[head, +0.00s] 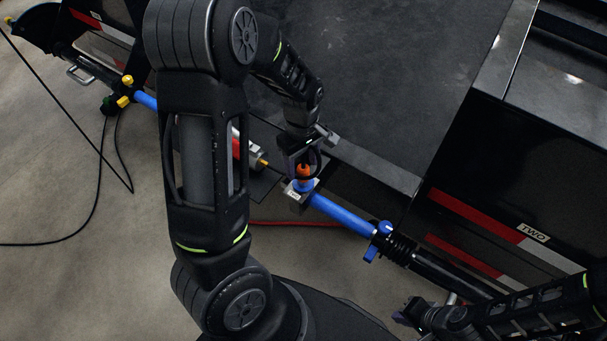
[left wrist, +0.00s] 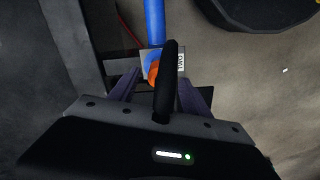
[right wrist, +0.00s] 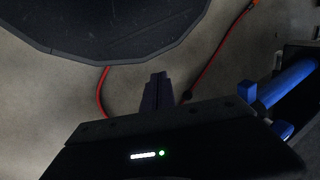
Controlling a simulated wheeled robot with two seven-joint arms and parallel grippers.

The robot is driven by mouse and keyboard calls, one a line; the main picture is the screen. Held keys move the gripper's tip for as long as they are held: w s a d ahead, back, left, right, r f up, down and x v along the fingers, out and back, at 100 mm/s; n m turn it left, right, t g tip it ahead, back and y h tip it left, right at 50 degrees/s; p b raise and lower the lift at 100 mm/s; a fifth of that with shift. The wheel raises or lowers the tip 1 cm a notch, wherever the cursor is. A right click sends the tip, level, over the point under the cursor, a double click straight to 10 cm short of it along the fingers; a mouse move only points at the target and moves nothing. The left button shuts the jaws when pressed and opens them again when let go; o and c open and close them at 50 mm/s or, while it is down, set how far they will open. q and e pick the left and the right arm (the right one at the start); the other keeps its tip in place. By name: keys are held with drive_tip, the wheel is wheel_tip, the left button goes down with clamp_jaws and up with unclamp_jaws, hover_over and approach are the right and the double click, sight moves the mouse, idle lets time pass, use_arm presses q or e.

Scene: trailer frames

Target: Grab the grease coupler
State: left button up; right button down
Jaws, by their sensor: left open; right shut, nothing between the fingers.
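An orange fitting (head: 303,171), which looks like the grease coupler, sits at a blue ring on a small metal block (head: 293,195) at the end of a blue tube. The orange fitting also shows in the left wrist view (left wrist: 152,72), partly hidden by a thick black loop (left wrist: 168,75). My left gripper (head: 301,160) is right over it and open, with one finger on each side of the fitting and loop. I cannot tell whether the fingers touch them. My right gripper (head: 412,313) is low at the right, shut and empty; its closed fingers show in the right wrist view (right wrist: 157,88).
The blue tube (head: 342,215) runs to a blue valve handle (head: 386,229) on a black pipe. Dark trailer frames with red and white strips (head: 475,215) stand at the right. A red hose (head: 290,223) and a black cable (head: 100,180) lie over the grey floor.

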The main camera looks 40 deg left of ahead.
sight(303, 175)
use_arm(q)
wheel_tip(303, 175, down, 5)
drive_tip(key=shift+w+d+f+b, duration=0.1)
drive_tip(key=shift+f+b, duration=0.05)
drive_tip(key=shift+b, duration=0.65)
clamp_jaws()
idle(0.7)
